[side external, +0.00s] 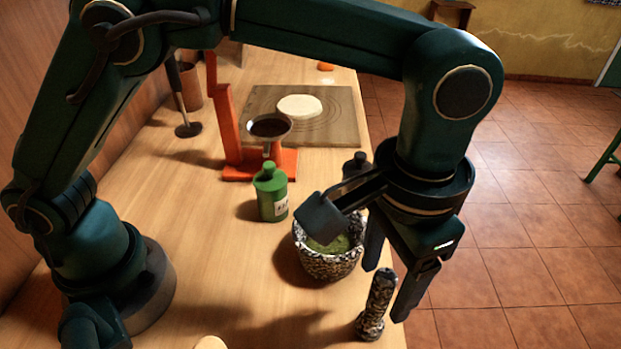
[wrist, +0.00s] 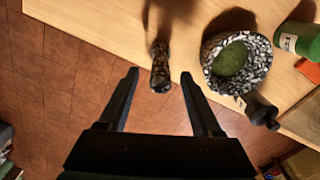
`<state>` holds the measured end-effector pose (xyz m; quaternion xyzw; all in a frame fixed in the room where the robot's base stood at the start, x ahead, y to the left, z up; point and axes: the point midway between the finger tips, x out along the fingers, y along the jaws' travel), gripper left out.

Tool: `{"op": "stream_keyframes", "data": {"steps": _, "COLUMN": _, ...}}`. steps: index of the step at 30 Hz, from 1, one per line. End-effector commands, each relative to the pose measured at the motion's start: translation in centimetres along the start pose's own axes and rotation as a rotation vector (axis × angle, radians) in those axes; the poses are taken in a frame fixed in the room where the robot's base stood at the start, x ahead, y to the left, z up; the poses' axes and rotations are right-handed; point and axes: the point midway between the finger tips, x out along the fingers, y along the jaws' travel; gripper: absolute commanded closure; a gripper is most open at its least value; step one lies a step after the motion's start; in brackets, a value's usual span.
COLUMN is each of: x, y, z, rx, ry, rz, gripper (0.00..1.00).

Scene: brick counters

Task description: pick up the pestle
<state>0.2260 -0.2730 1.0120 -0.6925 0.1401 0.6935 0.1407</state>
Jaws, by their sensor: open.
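The pestle (side external: 376,306) is speckled black and white and stands upright near the counter's edge in the side view. In the wrist view the pestle (wrist: 160,68) lies just ahead of the gap between my fingertips. My gripper (side external: 386,290) is open and empty, pointing down, with its fingers above and around the pestle's upper part in the side picture; I cannot tell whether they touch it. My gripper also shows in the wrist view (wrist: 160,75). The speckled mortar (side external: 328,262), holding green paste, stands beside the pestle.
A green jar (side external: 270,192) and a dark bottle (side external: 356,165) stand behind the mortar. Farther back are an orange stand with a pan (side external: 270,126) and a board (side external: 345,125) with pale dough. The counter's right edge is close to the pestle, with tiled floor beyond.

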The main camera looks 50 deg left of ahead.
Motion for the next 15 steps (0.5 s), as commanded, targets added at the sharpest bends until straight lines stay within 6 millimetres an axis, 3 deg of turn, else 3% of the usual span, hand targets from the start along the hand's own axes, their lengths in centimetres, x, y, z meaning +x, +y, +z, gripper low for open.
{"op": "stream_keyframes", "data": {"steps": 9, "x": 3.7, "y": -0.1, "z": 0.1, "rx": -0.001, "ry": -0.002, "rz": 0.0, "gripper": 0.34}}
{"op": "stream_keyframes", "data": {"steps": 15, "x": 4.3, "y": -0.1, "z": 0.0, "rx": -0.001, "ry": 0.001, "rz": 0.001, "gripper": 0.34}}
